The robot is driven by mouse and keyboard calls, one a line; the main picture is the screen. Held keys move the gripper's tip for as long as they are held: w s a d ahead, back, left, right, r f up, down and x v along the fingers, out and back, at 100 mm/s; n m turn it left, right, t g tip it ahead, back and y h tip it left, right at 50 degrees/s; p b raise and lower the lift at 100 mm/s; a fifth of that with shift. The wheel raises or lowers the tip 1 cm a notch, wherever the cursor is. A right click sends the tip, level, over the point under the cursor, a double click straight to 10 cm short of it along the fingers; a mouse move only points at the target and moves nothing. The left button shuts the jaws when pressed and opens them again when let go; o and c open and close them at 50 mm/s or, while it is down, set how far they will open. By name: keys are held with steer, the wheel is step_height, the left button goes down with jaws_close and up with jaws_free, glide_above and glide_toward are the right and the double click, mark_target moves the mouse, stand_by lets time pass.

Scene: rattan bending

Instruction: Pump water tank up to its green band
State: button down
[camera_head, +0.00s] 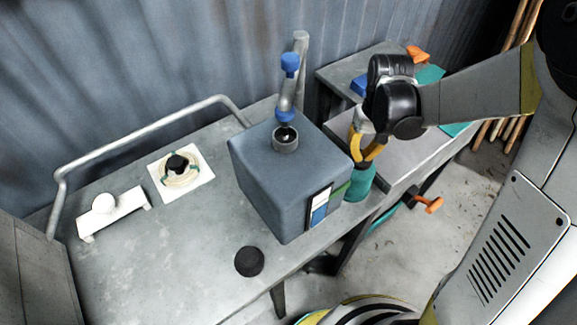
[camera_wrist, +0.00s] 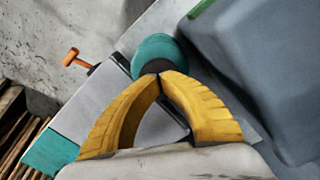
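The water tank (camera_head: 285,185) is a blue-grey box near the right end of the metal bench. Its front gauge (camera_head: 320,207) is white above and blue below. A green band (camera_head: 340,189) sticks out at the gauge's right; the blue's top looks slightly lower. A teal rounded piece (camera_head: 359,183) stands right of the tank; it also shows in the wrist view (camera_wrist: 158,51). My gripper (camera_head: 363,160) points down just above it. In the wrist view its yellow fingertips (camera_wrist: 160,74) come together at the teal piece's dark end. Whether they pinch it is unclear.
A grey pipe with blue joints (camera_head: 290,65) rises behind the tank's dark opening (camera_head: 285,136). A black disc (camera_head: 249,262), a white plate with a ring (camera_head: 181,171) and a white bracket (camera_head: 112,208) lie on the bench. An orange-handled part (camera_head: 433,205) sits lower right.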

step_height(320, 180, up, 8)
steer(key=p, duration=0.6)
steer(key=shift+r, duration=0.2)
steer(key=shift+f, duration=0.1)
steer(key=shift+f+b, duration=3.7)
steer(key=shift+f, duration=0.55)
step_height(320, 180, up, 9)
steer(key=p, duration=0.6)
steer(key=shift+f, duration=0.2)
step_height(320, 180, up, 6)
steer(key=p, duration=0.4)
steer(key=shift+p, duration=0.3)
